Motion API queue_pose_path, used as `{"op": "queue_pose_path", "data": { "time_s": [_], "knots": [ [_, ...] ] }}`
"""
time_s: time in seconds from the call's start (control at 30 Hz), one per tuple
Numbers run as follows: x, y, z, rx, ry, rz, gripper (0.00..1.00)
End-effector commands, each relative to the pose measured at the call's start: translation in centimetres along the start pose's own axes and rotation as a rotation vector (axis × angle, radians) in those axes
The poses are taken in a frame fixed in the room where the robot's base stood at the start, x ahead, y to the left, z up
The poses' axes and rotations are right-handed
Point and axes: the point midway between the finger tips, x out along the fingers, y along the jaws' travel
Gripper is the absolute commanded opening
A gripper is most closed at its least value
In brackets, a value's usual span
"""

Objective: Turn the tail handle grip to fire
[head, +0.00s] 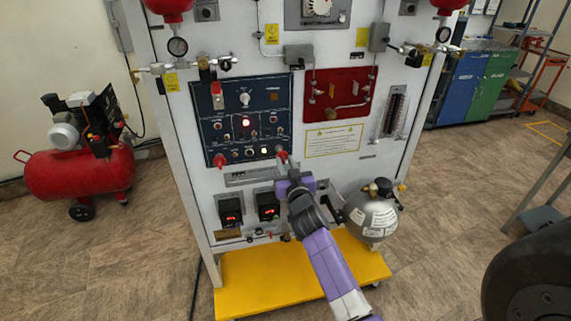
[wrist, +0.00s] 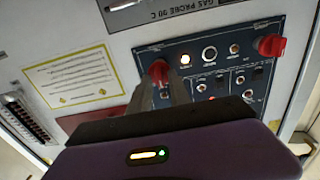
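The dark blue panel (head: 246,118) has two red handle grips along its bottom edge. One red grip (head: 281,155) is at the lower right and the other (head: 220,160) at the lower left; their labels are unreadable. My gripper (head: 283,165) is at the lower-right grip. In the wrist view, the panel appears turned over. My two fingers (wrist: 160,86) reach up to the near red grip (wrist: 158,70), one on each side of its lower part. I cannot tell whether they touch it. The other red grip (wrist: 271,46) is at the right, clear of my gripper.
A red panel (head: 337,95) and a yellow-edged notice (head: 334,140) are right of the blue panel. A silver sphere (head: 371,215) stands on the yellow base (head: 270,282), right of my arm. A red compressor (head: 80,170) is at left.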

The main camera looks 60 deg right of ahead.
Motion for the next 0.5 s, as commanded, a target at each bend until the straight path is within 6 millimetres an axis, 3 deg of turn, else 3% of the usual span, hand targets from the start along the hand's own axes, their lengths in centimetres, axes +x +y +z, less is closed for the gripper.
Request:
{"op": "queue_pose_path", "data": {
  "time_s": [0.03,0.1,0.5],
  "knots": [
    [-0.01,-0.01,0.0,0.0,0.0,0.0,0.11],
    [-0.02,-0.01,0.01,0.0,0.0,0.0,0.0],
    [-0.04,-0.07,0.14,0.025,0.001,-0.001,0.0]
  ]
}}
